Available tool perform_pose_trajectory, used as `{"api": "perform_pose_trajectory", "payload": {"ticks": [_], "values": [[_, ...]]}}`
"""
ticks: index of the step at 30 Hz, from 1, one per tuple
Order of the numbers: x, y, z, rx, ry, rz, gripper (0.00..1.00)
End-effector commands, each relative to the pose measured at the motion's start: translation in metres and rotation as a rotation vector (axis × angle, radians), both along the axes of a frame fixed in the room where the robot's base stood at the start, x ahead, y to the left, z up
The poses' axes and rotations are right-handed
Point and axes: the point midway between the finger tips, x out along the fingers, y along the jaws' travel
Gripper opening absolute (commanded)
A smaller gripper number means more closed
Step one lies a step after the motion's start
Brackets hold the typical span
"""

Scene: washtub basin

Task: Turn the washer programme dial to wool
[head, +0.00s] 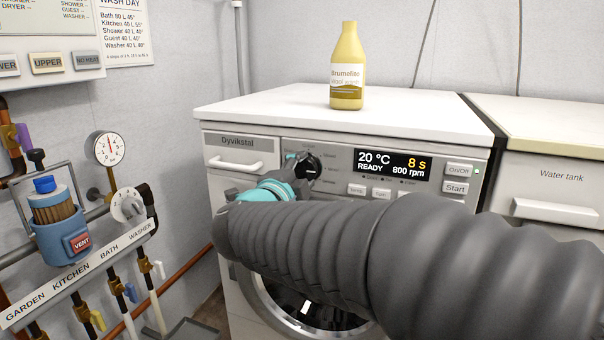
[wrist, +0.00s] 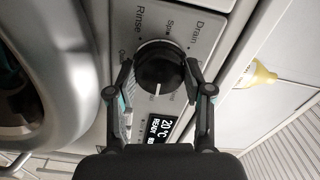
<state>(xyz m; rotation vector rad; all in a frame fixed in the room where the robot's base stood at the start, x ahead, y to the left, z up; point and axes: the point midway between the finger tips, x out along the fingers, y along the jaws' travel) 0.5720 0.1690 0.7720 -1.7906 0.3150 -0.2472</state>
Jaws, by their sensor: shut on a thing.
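The washer (head: 342,148) has a black programme dial (head: 308,167) on its front panel, left of the display. In the wrist view the dial (wrist: 160,68) shows a white pointer line facing down the picture, towards the display. The labels Rinse, Spin and Drain are readable around its far side; the labels near the pointer are too small or hidden to read. My gripper (wrist: 160,90) is shut on the dial, one finger on each side of it. In the head view my arm hides part of the panel and the washer door.
The display (head: 392,165) reads 20 °C, READY, 8 s and 800 rpm. A yellow bottle (head: 347,68) stands on the washer top. A water tank (head: 555,185) stands at the right. Pipes, valves and a gauge (head: 109,149) line the left wall.

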Motion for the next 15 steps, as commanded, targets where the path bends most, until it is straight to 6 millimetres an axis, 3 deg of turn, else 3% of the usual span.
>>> {"api": "perform_pose_trajectory", "payload": {"ticks": [15], "values": [[0.0000,-0.0002,0.0000,0.043,-0.016,0.000,0.16]]}}
